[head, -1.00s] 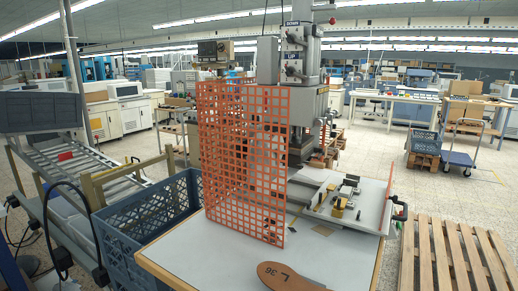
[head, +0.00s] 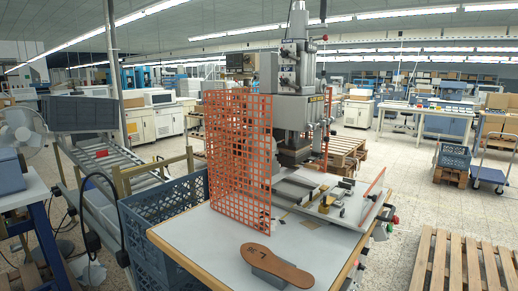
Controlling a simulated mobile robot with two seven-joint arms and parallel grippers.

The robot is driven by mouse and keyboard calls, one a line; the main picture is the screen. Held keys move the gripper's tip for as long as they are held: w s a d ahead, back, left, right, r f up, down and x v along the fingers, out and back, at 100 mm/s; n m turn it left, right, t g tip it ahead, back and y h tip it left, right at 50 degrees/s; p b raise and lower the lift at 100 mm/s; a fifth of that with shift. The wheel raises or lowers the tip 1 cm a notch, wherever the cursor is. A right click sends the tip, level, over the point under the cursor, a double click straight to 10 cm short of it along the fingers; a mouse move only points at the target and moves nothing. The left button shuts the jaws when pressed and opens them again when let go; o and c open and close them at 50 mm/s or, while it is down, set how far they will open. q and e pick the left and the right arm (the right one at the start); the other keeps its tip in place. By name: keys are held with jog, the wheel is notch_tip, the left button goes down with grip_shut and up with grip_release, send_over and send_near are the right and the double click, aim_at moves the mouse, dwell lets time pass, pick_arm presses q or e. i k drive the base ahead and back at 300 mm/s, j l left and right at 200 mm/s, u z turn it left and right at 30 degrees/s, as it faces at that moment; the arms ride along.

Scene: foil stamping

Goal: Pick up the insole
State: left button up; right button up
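The brown insole (head: 277,264) lies near the front of the white-topped work table (head: 190,236) in the head view. Neither of my grippers is in view.
An orange mesh guard (head: 238,150) stands on the table behind the insole, with a stamping press (head: 297,105) beyond it. A fixture plate (head: 330,205) is at the right back. A blue crate (head: 165,235) stands left of the table, a wooden pallet (head: 465,262) right.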

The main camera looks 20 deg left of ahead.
aim_at(258, 257)
jog(key=l+u, duration=0.45)
jog(key=l, duration=0.4)
jog(key=i+l+u, duration=0.1)
jog(key=l+u, duration=0.15)
jog(key=l, duration=0.15)
jog(key=l+u, duration=0.2)
jog(key=l, duration=0.2)
jog(key=i+l+u, duration=0.35)
jog(key=l, duration=0.2)
jog(key=l+u, duration=0.15)
jog(key=l, duration=0.15)
jog(key=i+l+u, duration=0.55)
